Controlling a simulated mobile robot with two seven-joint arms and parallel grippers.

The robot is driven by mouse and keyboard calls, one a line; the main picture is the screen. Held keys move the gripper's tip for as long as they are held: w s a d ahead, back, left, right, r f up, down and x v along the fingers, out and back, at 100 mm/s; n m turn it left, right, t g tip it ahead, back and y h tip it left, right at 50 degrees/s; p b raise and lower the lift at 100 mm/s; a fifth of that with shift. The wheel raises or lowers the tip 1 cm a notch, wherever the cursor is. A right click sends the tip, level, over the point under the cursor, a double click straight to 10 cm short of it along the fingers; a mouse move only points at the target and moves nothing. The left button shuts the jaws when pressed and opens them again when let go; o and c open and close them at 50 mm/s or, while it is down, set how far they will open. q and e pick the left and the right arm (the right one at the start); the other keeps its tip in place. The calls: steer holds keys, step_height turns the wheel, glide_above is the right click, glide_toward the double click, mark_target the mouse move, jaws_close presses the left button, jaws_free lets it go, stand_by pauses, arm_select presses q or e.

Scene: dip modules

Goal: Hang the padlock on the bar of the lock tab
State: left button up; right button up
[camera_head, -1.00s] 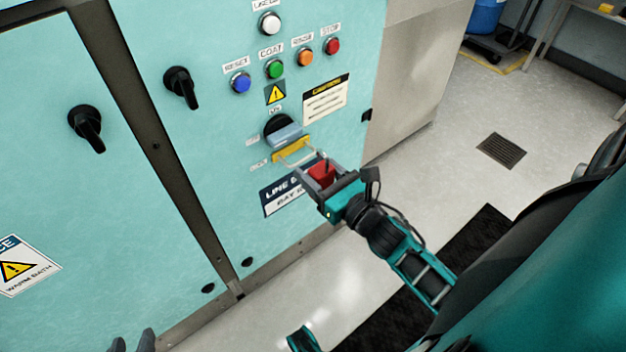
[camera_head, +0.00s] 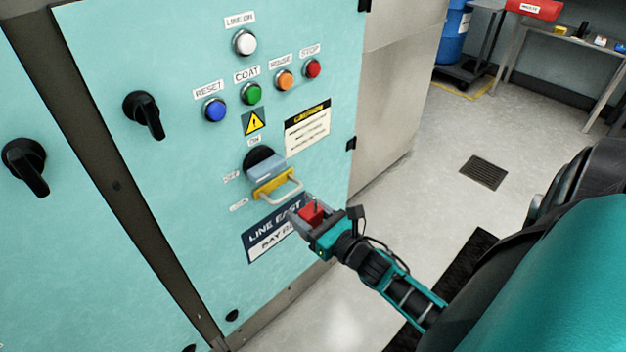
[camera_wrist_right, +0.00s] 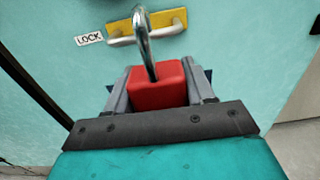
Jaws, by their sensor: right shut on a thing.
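My right gripper (camera_head: 304,212) is shut on the red padlock (camera_head: 313,211), gripping its body from both sides. In the right wrist view the padlock's red body (camera_wrist_right: 158,85) sits between the fingers, its metal shackle (camera_wrist_right: 146,45) pointing up like a hook. The yellow lock tab (camera_head: 265,189) with its silver bar (camera_head: 294,187) sticks out from the cabinet below the rotary switch. The padlock is just below and right of the bar. In the wrist view the shackle overlaps the bar (camera_wrist_right: 122,42); I cannot tell whether they touch. My left gripper is out of view.
The teal cabinet door (camera_head: 190,190) carries a black rotary switch with a blue-grey handle (camera_head: 268,168), a row of coloured buttons, a caution label (camera_head: 307,127) and a dark "LINE" plate (camera_head: 262,240) behind the gripper. Open floor (camera_head: 420,190) lies right of the cabinet.

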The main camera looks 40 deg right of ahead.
mark_target(279, 196)
steer(key=shift+w+a+b, duration=0.15)
steer(key=shift+w+b, duration=0.25)
steer(key=shift+w, duration=1.35)
steer(key=shift+w+a, duration=0.1)
steer(key=shift+w, duration=0.85)
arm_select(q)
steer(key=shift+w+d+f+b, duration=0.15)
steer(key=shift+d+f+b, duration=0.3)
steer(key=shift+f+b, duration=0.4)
arm_select(e)
steer(key=shift+f, duration=0.75)
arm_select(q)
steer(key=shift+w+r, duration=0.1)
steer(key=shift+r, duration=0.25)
arm_select(e)
steer(key=o, duration=1.2)
steer(key=shift+s, duration=0.15)
